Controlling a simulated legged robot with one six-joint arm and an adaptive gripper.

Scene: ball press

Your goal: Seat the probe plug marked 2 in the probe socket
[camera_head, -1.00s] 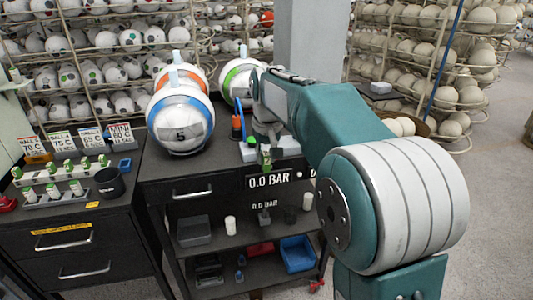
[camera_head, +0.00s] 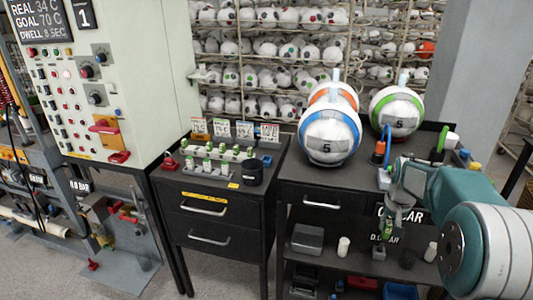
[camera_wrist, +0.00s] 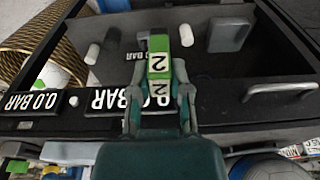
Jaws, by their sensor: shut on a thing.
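The probe plug marked 2 (camera_wrist: 158,66) is a green and white block with "2" on two faces. In the wrist view it sits between the fingers of my gripper (camera_wrist: 158,92), which is shut on it. In the head view my gripper (camera_head: 390,222) hangs in front of the right-hand cart, with the green of the plug (camera_head: 387,236) just showing at its tip. I cannot tell which fitting is the probe socket. A control panel (camera_head: 110,75) with buttons, knobs and a red-yellow fitting (camera_head: 106,126) stands at the left.
A rack of green-topped plugs (camera_head: 215,165) and a black cup (camera_head: 252,174) stand on the drawer cabinet (camera_head: 215,212). Balls, including a blue-banded one (camera_head: 329,136), sit on the cart. A low press-like unit (camera_head: 110,215) is below the panel. Floor (camera_head: 215,265) is clear in front of the cabinet.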

